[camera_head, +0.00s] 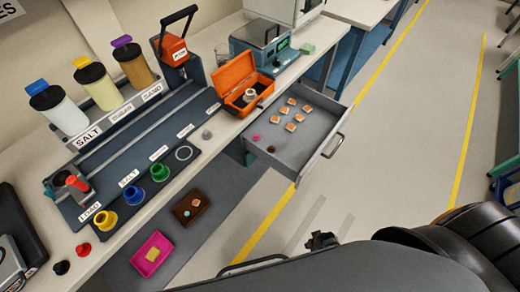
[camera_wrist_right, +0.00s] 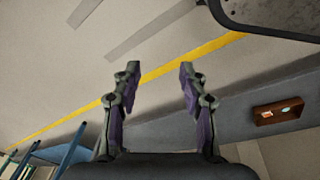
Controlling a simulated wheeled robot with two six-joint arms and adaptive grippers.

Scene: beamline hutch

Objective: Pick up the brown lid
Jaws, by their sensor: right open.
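A small dark brown round piece (camera_head: 271,149), which looks like the brown lid, lies in the near left corner of the open grey drawer (camera_head: 325,140). A small pink round piece (camera_head: 256,137) lies just beyond it. My right gripper (camera_wrist_right: 158,78) is open and empty above the floor in the right wrist view. Part of it (camera_head: 322,240) shows at the bottom of the head view, well below the drawer and apart from it. The brown lid does not show clearly in the right wrist view. My left gripper is not in view.
Several orange-and-white squares (camera_head: 292,112) lie in the drawer. Its handle (camera_head: 333,145) faces the aisle. An orange open case (camera_head: 240,84) stands on the bench above. A brown tray (camera_head: 190,207), also in the wrist view (camera_wrist_right: 278,112), and a pink tray (camera_head: 152,254) are lower left.

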